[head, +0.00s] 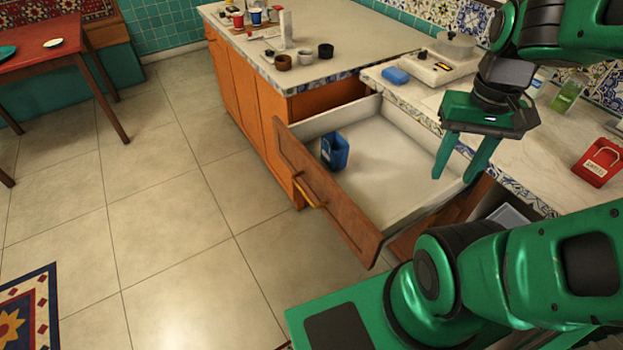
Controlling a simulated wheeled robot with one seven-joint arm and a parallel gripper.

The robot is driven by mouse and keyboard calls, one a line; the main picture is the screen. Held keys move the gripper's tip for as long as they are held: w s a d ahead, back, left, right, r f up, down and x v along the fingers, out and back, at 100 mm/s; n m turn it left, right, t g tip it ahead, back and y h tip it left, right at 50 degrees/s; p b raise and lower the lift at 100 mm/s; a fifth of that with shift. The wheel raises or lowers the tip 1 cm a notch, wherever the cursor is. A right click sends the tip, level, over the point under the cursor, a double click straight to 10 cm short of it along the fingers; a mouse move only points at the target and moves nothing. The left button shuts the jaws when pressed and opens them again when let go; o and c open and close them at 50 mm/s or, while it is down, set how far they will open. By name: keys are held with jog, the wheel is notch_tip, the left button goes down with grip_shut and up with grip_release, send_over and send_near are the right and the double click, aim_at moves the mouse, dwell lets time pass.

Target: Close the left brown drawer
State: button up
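The brown drawer (318,186) is pulled out from under the counter, with its brown front facing the lower left. A yellow handle (305,190) is on that front. The drawer's white inside holds a blue box-like item (335,151) near the front panel. My gripper (452,176) hangs with its fingers pointing down at the right side of the drawer, near its back right. The two green fingers are apart with nothing seen between them. It is well away from the handle.
The counter (385,54) carries cups, a blue sponge (395,75), a white scale-like appliance (440,65), a green bottle (567,95) and a red box (597,162). A red table (40,32) stands at the far left. The tiled floor (200,230) before the drawer is clear.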

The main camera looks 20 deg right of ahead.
jog(key=w+n, duration=0.1)
jog(key=w, duration=0.1)
jog(key=w+a+n, duration=0.1)
jog(key=w, duration=0.1)
jog(key=w+n, duration=0.2)
jog(key=w, duration=0.1)
jog(key=shift+a+f, duration=0.2)
jog(key=shift+f, duration=0.2)
grip_shut()
jog(key=w+a+f+n+y, duration=0.1)
jog(key=w+a+f+n, duration=0.3)
jog(key=w+a+n, duration=0.3)
jog(key=w+a+f+n+t+y, duration=0.1)
jog(key=w+a+f+n, duration=0.35)
jog(key=w+a, duration=0.4)
jog(key=w+a+f+n+y, duration=0.1)
jog(key=w+a+f+n, duration=0.5)
jog(key=a, duration=0.3)
notch_tip(320, 180, down, 7)
jog(key=d, duration=0.1)
jog(key=shift+w+f, duration=0.2)
jog(key=shift+w, duration=0.25)
